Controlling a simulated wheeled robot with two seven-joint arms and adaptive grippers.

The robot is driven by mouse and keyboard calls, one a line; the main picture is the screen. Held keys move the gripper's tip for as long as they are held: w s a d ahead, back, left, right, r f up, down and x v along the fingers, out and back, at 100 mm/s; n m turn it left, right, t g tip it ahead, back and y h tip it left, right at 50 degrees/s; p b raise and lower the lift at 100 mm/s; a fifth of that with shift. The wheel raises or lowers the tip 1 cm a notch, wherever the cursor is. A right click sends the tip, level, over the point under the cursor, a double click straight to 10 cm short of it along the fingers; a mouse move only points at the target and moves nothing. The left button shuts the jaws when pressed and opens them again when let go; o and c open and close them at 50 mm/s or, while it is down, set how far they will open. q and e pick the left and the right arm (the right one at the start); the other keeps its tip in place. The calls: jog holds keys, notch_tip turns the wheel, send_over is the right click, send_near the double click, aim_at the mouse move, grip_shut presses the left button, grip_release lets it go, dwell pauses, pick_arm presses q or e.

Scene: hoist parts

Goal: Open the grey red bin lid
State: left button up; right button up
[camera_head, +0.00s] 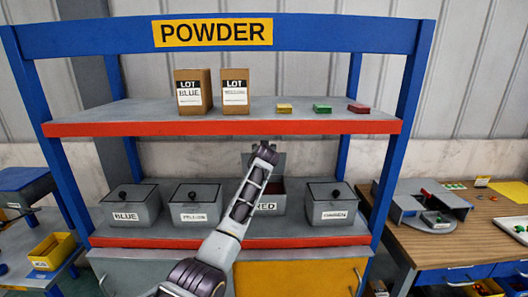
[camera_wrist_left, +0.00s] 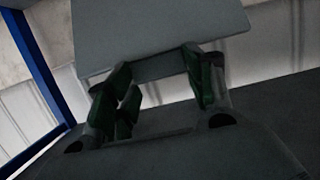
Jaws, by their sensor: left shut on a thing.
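The grey bin labelled RED (camera_head: 284,203) stands on the lower shelf, third in its row. Its grey lid (camera_head: 279,160) is tilted up behind it, and dark red shows inside the bin. My left gripper (camera_head: 265,152) is at the raised lid, and my forearm hides part of the bin and its label. In the left wrist view a flat grey panel, seemingly the lid (camera_wrist_left: 160,30), lies beyond the fingers of my left gripper (camera_wrist_left: 158,92), which is shut on it. The exact contact is dark and hard to make out. My right gripper is not in view.
Closed grey bins stand alongside: the BLUE bin (camera_head: 127,216), the yellow bin (camera_head: 194,215) and another bin (camera_head: 331,213) at right. The upper shelf (camera_head: 130,118) overhangs them, holding two cardboard boxes (camera_head: 208,90) and several small coloured blocks.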

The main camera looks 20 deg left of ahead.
pick_arm(q)
jog(key=shift+s+d+r, duration=0.1)
jog(key=shift+s+r, duration=0.05)
jog(key=shift+r, duration=0.05)
jog(key=shift+f, duration=0.1)
jog(key=o, duration=1.5)
jog(key=shift+s, duration=0.1)
jog(key=shift+c, duration=0.2)
jog(key=v, duration=1.2)
